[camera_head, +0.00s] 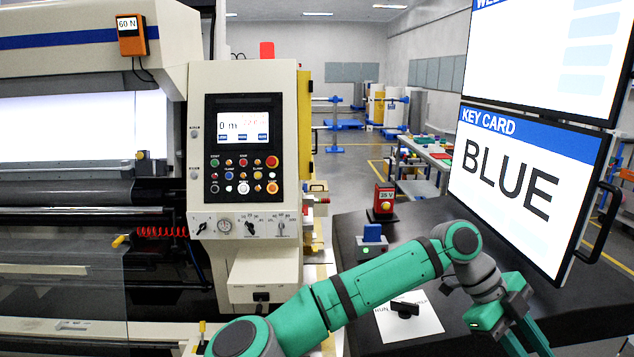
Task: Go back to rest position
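My gripper (527,341) is at the lower right, at the end of my green and grey arm, which reaches across the bottom of the view. It points downward over the dark tabletop (345,222), below and in front of the lower screen. Its fingertips run to or past the bottom edge, so I cannot tell how far apart they are. I see nothing held in it. A black rotary knob (404,309) on a white label (425,322) sits left of the gripper, partly behind my arm.
A blue-topped switch box (372,240) and a red "35 V" unit (385,201) stand on the tabletop. The "BLUE" key card screen (520,190) rises close above the gripper. A machine control panel (243,150) stands left. Open floor (345,165) lies behind.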

